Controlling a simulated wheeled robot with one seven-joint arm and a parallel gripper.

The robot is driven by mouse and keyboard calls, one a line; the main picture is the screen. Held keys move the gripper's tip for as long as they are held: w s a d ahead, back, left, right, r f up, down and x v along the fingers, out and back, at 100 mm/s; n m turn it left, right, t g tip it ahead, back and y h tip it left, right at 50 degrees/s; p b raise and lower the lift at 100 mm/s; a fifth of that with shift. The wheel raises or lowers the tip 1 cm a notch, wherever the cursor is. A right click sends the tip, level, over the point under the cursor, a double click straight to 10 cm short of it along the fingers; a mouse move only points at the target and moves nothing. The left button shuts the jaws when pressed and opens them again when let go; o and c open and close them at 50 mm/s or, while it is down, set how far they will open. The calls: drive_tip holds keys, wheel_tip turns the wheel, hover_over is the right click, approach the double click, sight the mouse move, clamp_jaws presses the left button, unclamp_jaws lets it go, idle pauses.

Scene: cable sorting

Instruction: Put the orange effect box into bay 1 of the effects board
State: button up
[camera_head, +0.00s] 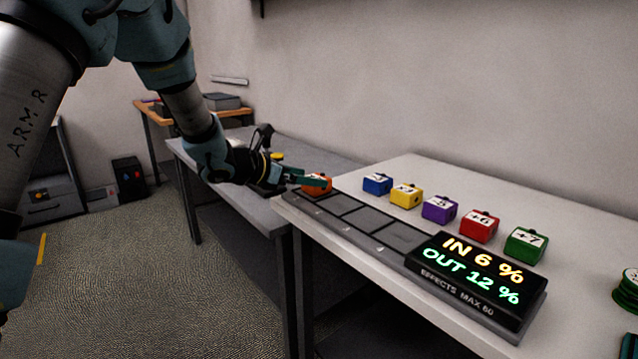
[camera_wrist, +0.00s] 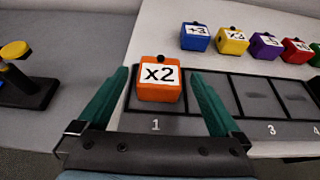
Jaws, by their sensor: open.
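The orange effect box (camera_wrist: 158,92), marked "x2", stands upright in bay 1 of the effects board (camera_wrist: 205,96), above the printed "1" in the wrist view. In the head view the orange box (camera_head: 317,186) shows at the board's far left end, partly hidden by my gripper. My gripper (camera_wrist: 157,98) is open, with one green finger on each side of the box; a gap shows on the right, and the left finger is close to it. In the head view my gripper (camera_head: 308,181) reaches in from the left. The board's other bays (camera_head: 365,219) look empty.
Blue (camera_head: 378,184), yellow (camera_head: 406,196), purple (camera_head: 440,209), red (camera_head: 479,226) and green (camera_head: 525,245) boxes stand in a row behind the board. A display (camera_head: 472,272) reads "IN 6 %", "OUT 12 %". A black stand with a yellow top (camera_wrist: 17,50) is at left.

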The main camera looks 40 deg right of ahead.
drive_tip(key=v, duration=0.6)
drive_tip(key=shift+a+b, duration=0.15)
drive_tip(key=shift+b, duration=0.2)
drive_tip(key=w+a+n+t+y, duration=0.3)
drive_tip(key=w+a+n+t, duration=0.3)
drive_tip(key=w+a+n, duration=0.5)
drive_tip(key=w+a+f+n+t+y, duration=0.1)
drive_tip(key=w+a+f+n+y, duration=0.15)
drive_tip(key=a+n, duration=0.65)
drive_tip(key=w+a+f+n+t+y, duration=0.1)
drive_tip(key=a+n+y, duration=0.2)
drive_tip(key=a+n, duration=0.6)
drive_tip(key=s+a+f+n+g+y, duration=0.1)
drive_tip(key=s+a+f+n+y, duration=0.1)
drive_tip(key=s+a+n, duration=0.35)
drive_tip(key=s+a+f+n+g+y, duration=0.1)
drive_tip(key=s+a+f+n+y, duration=0.15)
drive_tip(key=a+n, duration=0.65)
drive_tip(key=s+a+n+g, duration=0.3)
drive_tip(key=s+a+n, duration=0.1)
drive_tip(key=s+n, duration=0.5)
drive_tip(key=shift+s+a+f+n+g, duration=0.3)
drive_tip(key=shift+f+n, duration=0.15)
drive_tip(key=shift+n, duration=0.1)
